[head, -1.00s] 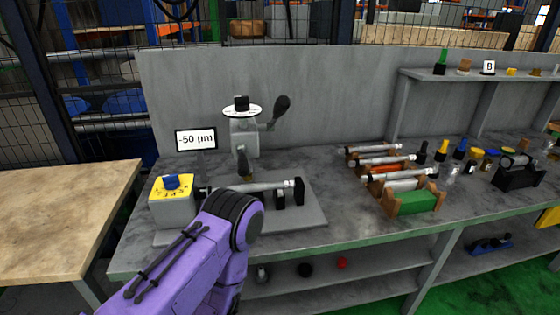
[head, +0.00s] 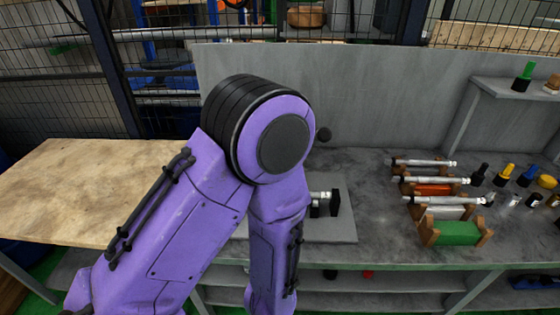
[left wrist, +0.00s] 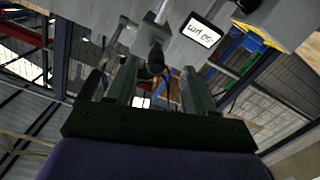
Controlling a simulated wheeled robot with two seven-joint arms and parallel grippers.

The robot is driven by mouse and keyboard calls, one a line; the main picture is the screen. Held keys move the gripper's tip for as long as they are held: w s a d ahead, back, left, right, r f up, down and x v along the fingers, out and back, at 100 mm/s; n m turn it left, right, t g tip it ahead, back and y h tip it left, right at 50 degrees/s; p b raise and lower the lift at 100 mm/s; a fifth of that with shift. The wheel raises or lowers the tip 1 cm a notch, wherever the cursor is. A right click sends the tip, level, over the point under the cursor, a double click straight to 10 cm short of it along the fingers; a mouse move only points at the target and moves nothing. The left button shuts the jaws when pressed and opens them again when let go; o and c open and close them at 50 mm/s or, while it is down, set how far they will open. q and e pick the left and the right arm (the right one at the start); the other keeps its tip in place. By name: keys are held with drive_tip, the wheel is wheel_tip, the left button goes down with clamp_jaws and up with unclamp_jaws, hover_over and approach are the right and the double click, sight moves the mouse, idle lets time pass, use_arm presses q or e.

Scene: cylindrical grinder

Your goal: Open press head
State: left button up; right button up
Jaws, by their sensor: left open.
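The press head is mostly hidden behind my left arm in the head view; only a dark round knob (head: 323,134), likely its handle end, shows beside the elbow. In the left wrist view, a grey press part with a dark round end (left wrist: 154,62) appears between the fingers of my left gripper (left wrist: 159,68). The fingers are apart, and I cannot tell whether they touch it. The -50 µm display (left wrist: 200,32) is near the top of that view. My left gripper is hidden in the head view. My right gripper is not shown.
A metal workpiece end sits by a black support (head: 335,202) on the grey base. Racks with metal shafts and a green block (head: 458,232) stand to the right. A wooden table (head: 80,185) is at left. The grey back panel (head: 375,90) stands behind the bench.

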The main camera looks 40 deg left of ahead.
use_arm(q)
drive_tip(key=shift+n+y, duration=0.3)
drive_tip(key=b+x, duration=0.2)
drive_tip(key=x, duration=0.1)
drive_tip(key=r+b+x, duration=0.1)
drive_tip(key=b+x, duration=0.2)
drive_tip(key=r+b+x, duration=0.1)
drive_tip(key=b+x, duration=0.2)
drive_tip(key=x, duration=0.1)
drive_tip(key=shift+a+r, duration=0.2)
drive_tip(key=shift+r, duration=0.05)
drive_tip(key=shift+w+a, duration=0.1)
drive_tip(key=shift+w, duration=0.2)
drive_tip(key=shift+c, duration=0.3)
clamp_jaws()
